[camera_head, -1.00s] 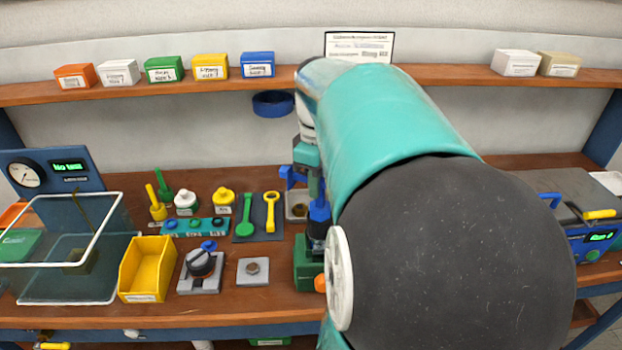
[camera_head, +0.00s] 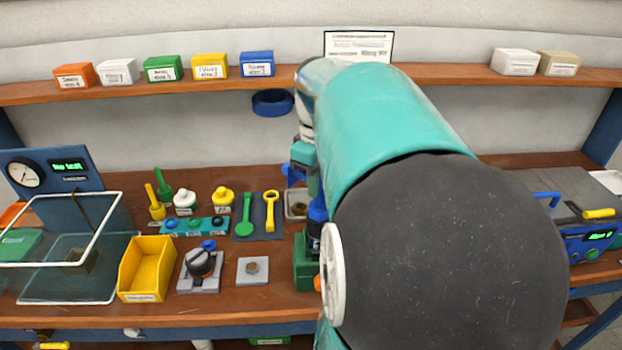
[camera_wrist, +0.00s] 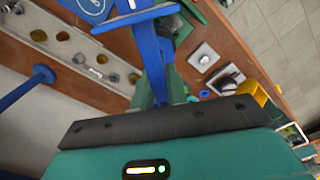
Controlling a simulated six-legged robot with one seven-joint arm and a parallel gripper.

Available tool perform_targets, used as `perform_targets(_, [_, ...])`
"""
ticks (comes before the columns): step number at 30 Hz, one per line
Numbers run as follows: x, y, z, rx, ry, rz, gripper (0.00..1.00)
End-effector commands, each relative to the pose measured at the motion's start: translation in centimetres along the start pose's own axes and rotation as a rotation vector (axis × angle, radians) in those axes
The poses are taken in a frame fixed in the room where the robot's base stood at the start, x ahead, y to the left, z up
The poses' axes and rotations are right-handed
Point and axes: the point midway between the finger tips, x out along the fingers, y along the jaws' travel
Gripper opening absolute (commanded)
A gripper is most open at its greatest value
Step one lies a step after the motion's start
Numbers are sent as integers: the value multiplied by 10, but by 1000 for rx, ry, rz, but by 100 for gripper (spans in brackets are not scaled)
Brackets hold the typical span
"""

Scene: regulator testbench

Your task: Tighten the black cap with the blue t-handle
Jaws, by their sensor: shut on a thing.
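My gripper (camera_wrist: 158,98) is over the green fixture (camera_head: 305,265) at the middle of the bench, shut on a blue part that looks like the blue t-handle (camera_wrist: 152,52). In the wrist view it is a blue shaft with a crossbar. Blue also shows below my gripper in the head view (camera_head: 317,207), partly behind my arm. My fingertips and the handle's lower end are hidden. A black cap (camera_head: 201,261) sits on a grey block left of the fixture; it also shows in the wrist view (camera_wrist: 228,80). I cannot tell whether another cap is under the handle.
A grey plate with a bolt (camera_head: 253,270) lies between the capped block and the fixture. A yellow bin (camera_head: 147,268) and a clear tank (camera_head: 85,270) stand further left. Green and yellow wrenches (camera_head: 270,212) lie behind. A blue machine (camera_head: 585,232) stands at right.

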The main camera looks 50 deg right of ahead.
Motion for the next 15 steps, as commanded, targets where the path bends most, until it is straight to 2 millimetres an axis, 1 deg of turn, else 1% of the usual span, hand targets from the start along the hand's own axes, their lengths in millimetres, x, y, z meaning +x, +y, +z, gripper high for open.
perform_targets(6, [0,1,0,131,1,1,0])
perform_targets(13, [0,1,0,137,1,1,0])
perform_targets(15, [0,2,0,173,1,1,0])
